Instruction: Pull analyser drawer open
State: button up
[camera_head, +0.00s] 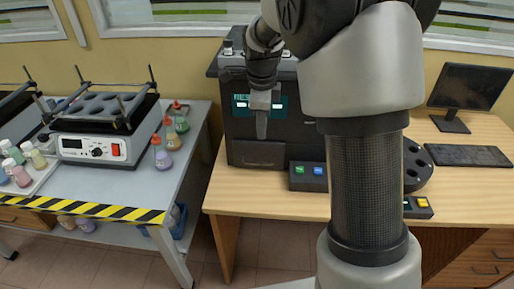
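The analyser (300,148) is a dark box standing on the wooden desk, partly hidden behind my arm. A teal display with light lettering shows on its front, partly covered by my gripper. The analyser drawer (257,157) is a dark panel low on the left of the front, and it looks closed. My gripper (262,136) points down in front of the display, just above the drawer. I see its fingers as one narrow grey shape, so the gap between them is hidden. I cannot tell whether it touches the analyser.
Small button boxes (308,177) sit before the analyser on the desk (270,203). A monitor (470,88) and keyboard (467,155) stand at right. The left bench (100,190) holds a shaker (92,147) and flasks (172,138). A floor gap separates bench and desk.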

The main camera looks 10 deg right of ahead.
aim_at(262, 163)
jog(key=w+f, duration=0.1)
jog(key=f, duration=0.4)
jog(key=w+f+b, duration=0.1)
jog(key=f, duration=0.5)
jog(key=w+f+b, duration=0.1)
jog(key=f, duration=0.4)
jog(key=shift+d+f, duration=0.15)
jog(key=shift+d, duration=0.25)
grip_shut()
